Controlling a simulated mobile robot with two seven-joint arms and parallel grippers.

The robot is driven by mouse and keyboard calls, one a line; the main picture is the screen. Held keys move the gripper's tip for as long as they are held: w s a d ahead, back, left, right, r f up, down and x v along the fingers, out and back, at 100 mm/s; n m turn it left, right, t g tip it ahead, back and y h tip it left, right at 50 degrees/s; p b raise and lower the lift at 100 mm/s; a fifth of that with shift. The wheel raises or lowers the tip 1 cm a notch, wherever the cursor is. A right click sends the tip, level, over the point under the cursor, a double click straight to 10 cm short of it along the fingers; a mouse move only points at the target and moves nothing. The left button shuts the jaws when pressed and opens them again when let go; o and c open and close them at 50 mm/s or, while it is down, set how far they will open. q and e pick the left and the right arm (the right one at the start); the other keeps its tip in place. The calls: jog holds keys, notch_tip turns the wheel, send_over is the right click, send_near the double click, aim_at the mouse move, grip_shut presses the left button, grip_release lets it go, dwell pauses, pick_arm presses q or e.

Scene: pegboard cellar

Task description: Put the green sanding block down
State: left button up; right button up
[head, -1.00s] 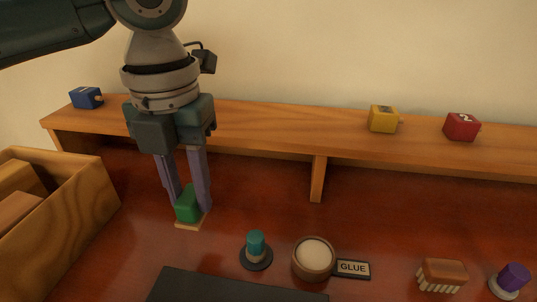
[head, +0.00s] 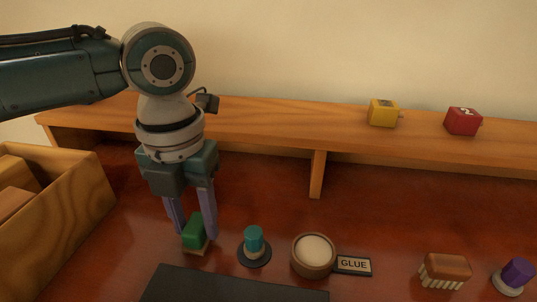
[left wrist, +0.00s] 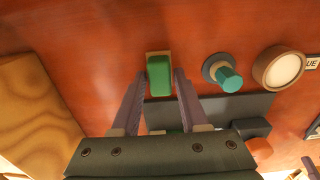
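The green sanding block (head: 195,231) has a tan pad under it. My left gripper (head: 196,236) points down with its two fingers on either side of the block, shut on it. In the left wrist view the block (left wrist: 159,76) sits between the fingertips, over the red-brown bench top (head: 110,262). Whether its pad touches the bench top is hard to tell.
A teal-knobbed piece (head: 254,241) stands close to the right of the block, then a round pot (head: 313,256) and a GLUE label (head: 353,265). A dark mat (head: 230,287) lies in front. A wooden crate (head: 75,205) is left, a shelf (head: 270,128) behind.

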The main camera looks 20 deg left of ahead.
aim_at(195, 223)
pick_arm(q)
jog(key=shift+o, duration=1.2)
jog(key=shift+r, duration=0.15)
pick_arm(e)
jog(key=shift+d, duration=0.1)
notch_tip(195, 223, up, 2)
jog(key=shift+r+p, duration=0.1)
jog(key=shift+p, duration=1)
pick_arm(q)
notch_tip(195, 223, up, 12)
